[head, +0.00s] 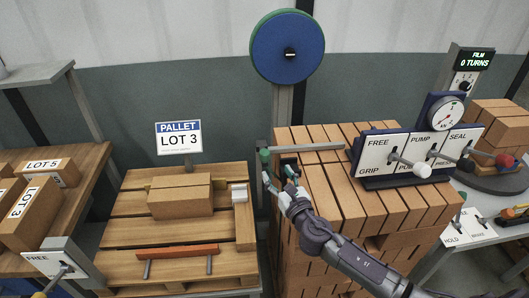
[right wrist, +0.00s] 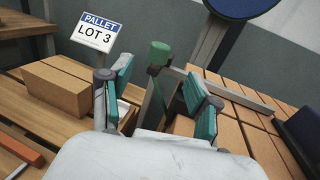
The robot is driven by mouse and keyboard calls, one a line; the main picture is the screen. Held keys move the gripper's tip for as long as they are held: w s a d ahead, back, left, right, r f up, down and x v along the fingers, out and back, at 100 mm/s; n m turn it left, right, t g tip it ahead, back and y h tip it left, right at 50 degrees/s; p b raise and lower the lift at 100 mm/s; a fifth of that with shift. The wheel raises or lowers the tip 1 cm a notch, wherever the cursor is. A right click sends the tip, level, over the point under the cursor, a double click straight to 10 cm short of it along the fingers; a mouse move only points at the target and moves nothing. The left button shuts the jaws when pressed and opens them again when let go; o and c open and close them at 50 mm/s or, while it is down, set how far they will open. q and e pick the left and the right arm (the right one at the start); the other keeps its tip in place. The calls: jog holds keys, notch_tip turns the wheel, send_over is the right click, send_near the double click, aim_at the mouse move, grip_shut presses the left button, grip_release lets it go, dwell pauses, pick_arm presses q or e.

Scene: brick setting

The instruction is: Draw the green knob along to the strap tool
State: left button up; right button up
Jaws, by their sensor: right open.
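The green knob (head: 265,154) sits at the left end of a grey rail (head: 308,147), beside the brick stack. In the right wrist view the green knob (right wrist: 160,53) stands upright on a dark stem, beyond and between my fingertips. My right gripper (head: 278,177) is open just below and right of the knob; its teal-padded fingers (right wrist: 158,98) show apart and empty in the wrist view. I take the strap tool (head: 407,155) to be the panel marked FREE, GRIP, PUMP and SEAL, with a gauge and levers, at the rail's right. My left gripper is not in view.
A brick stack (head: 335,190) stands under the rail and tool. A blue reel (head: 288,47) on a post rises behind. A FREE lever panel (head: 48,263) stands front left.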

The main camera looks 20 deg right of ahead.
aim_at(267, 158)
jog(key=w, duration=0.4)
jog(key=shift+w+a, duration=0.1)
jog(key=shift+w, duration=0.05)
jog(key=w, duration=0.4)
jog(key=shift+w+f, duration=0.15)
jog(key=shift+w, duration=0.75)
jog(key=shift+c, duration=0.3)
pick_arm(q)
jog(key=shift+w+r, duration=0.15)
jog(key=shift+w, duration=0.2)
pick_arm(e)
grip_shut()
